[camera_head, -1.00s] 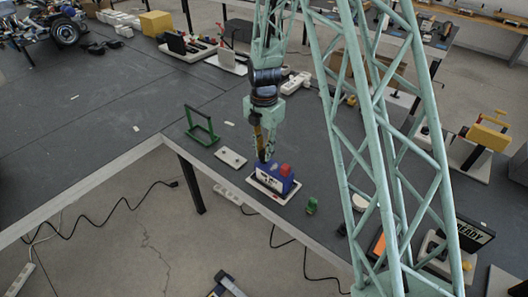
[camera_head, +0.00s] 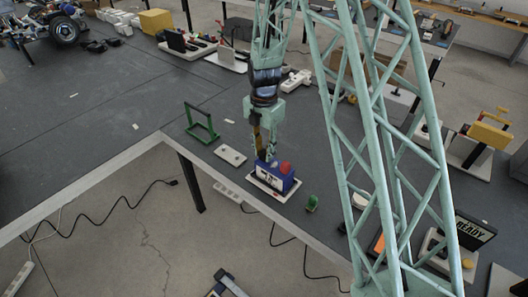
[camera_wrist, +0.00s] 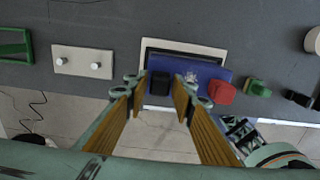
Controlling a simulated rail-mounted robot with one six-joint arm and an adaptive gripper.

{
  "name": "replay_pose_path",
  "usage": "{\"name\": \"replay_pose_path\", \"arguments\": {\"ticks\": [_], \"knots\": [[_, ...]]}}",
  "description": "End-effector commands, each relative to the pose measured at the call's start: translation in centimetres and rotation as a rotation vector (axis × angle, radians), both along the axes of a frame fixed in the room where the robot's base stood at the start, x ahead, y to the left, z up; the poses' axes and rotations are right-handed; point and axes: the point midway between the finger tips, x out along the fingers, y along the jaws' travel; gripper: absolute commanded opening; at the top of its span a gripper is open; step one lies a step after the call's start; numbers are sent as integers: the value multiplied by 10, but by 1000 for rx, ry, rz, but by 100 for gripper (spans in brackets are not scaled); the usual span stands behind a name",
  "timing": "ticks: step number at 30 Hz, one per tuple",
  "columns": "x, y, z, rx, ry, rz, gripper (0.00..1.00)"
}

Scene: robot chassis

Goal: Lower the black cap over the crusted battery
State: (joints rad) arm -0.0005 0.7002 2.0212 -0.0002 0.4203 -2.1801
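The battery (camera_head: 276,177) is a blue block with a white front label. It sits in a shallow white tray (camera_head: 260,184) near the table's front edge. In the wrist view the battery (camera_wrist: 208,69) shows a whitish crusted lump (camera_wrist: 191,77) on its top. The black cap (camera_wrist: 160,83) is left of the lump, and a red cap (camera_wrist: 222,92) is at the right end. My gripper (camera_head: 265,157) points down at the battery's left part. In the wrist view its fingers (camera_wrist: 161,88) stand apart on either side of the black cap, without a clear grip on it.
A white plate with two knobs (camera_wrist: 76,62) lies left of the battery, with a green frame (camera_head: 203,124) beyond it. A small green block (camera_head: 312,203) stands to the right. The table's front edge is close. The table farther left is largely clear.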

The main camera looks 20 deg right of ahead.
Motion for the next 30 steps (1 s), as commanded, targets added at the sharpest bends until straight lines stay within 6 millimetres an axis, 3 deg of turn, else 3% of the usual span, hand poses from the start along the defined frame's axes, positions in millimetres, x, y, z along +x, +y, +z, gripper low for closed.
{"name": "replay_pose_path", "arguments": {"ticks": [3,17,30], "knots": [[0,0,0,0,0,0,33],[0,0,4,0,-1,0,33],[1,0,41,0,-2,0,33]]}}
